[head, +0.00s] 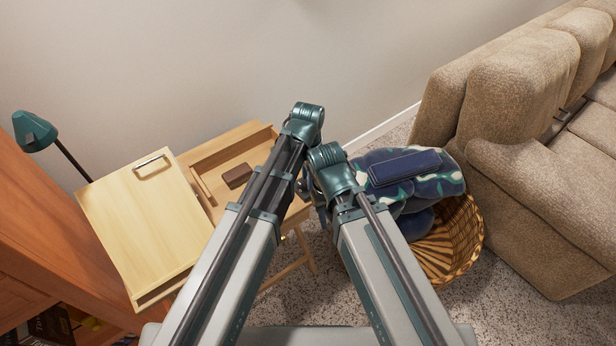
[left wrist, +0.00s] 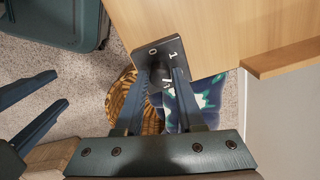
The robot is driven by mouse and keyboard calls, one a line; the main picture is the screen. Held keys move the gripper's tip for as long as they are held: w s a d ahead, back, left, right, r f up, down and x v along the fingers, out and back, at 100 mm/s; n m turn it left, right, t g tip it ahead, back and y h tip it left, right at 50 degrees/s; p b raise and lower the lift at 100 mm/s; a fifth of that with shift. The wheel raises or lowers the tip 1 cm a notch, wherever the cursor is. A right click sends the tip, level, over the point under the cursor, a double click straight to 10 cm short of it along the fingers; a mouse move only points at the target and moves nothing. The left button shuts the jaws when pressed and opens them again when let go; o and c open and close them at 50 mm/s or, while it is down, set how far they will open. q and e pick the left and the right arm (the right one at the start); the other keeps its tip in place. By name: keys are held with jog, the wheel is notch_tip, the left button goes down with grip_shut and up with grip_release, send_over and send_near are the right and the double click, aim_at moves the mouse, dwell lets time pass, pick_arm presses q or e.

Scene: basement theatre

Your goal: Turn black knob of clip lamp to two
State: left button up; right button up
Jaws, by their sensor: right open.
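The teal head of a lamp (head: 35,131) on a thin dark arm shows at the far left in the head view. In the left wrist view, a dark dial plate (left wrist: 174,50) with white marks, among them 0 and 1, sits at the edge of a light wooden panel. My left gripper (left wrist: 160,74) has its two fingertips at the plate, one on each side. A black knob does not stand out from the dark plate between them, so I cannot tell whether they grip it. My right gripper (left wrist: 58,88) is open and empty at the left of that view.
A wooden desk (head: 128,225) with a raised lid stands left of my arms, a brown block (head: 237,176) on it. A wicker basket (head: 462,245) with a blue patterned blanket (head: 385,165) stands to the right. A beige sofa (head: 520,90) bounds the right side.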

pick_arm(q)
jog(key=o, duration=0.3)
jog(key=shift+r, duration=0.15)
notch_tip(320, 180, up, 14)
jog(key=p, duration=1.4)
jog(key=shift+f, duration=0.25)
jog(key=s+a+n, duration=0.4)
jog(key=a+n, duration=0.3)
jog(key=a, duration=0.2)
jog(key=s+a+n, duration=0.4)
jog(key=a+n, duration=0.3)
jog(key=a, duration=0.1)
jog(key=s+d+r+m+y+p, duration=0.1)
jog(key=s+d+m, duration=0.3)
jog(key=d, duration=0.7)
jog(key=shift+s+r+p, duration=0.3)
jog(key=shift+s+r, duration=0.15)
jog(key=shift+s, duration=0.25)
